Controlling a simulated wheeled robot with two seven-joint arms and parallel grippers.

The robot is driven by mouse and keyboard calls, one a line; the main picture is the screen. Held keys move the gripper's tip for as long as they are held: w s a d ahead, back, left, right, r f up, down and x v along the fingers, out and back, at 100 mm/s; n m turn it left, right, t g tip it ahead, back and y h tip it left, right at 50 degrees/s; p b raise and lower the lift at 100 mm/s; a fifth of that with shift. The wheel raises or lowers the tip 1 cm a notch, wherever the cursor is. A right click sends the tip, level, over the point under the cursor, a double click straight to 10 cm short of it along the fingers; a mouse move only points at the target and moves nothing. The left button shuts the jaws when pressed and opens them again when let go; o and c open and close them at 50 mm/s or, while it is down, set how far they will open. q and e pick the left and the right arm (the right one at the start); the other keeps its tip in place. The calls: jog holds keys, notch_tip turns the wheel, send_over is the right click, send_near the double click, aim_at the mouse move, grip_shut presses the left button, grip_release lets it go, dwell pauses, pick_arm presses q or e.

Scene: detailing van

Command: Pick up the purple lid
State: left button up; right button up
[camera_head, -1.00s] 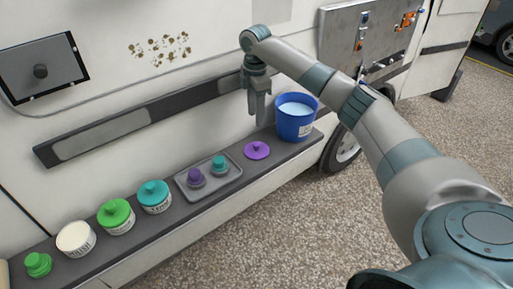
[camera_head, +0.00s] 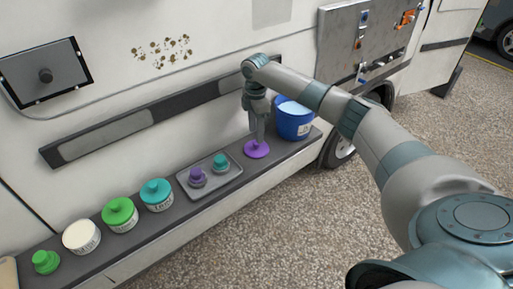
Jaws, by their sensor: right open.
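The purple lid (camera_head: 257,151) lies flat on the dark shelf (camera_head: 160,222) along the van's side, between the grey tray and the blue bucket. My right gripper (camera_head: 258,139) points down right over the lid, with its fingertips at the lid's knob. Its jaws are open, and the fingers hide most of the knob. I cannot tell whether the fingers touch it. My left gripper is not in view.
A blue bucket (camera_head: 293,124) of pale liquid stands close to the gripper's right. A grey tray (camera_head: 233,176) holds a purple-topped and a teal-topped item. Teal (camera_head: 156,196), green (camera_head: 120,215) and open white (camera_head: 81,238) tubs stand further left, with a small green lid (camera_head: 45,262).

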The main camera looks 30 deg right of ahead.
aim_at(257, 146)
jog(key=shift+s+f+p, duration=0.2)
jog(key=shift+f+p, duration=0.1)
jog(key=shift+f, duration=0.05)
notch_tip(257, 146, down, 3)
jog(key=shift+s+f+p, duration=0.1)
jog(key=shift+s+p, duration=0.05)
jog(key=shift+p, duration=0.6)
jog(key=shift+f, duration=0.4)
grip_shut()
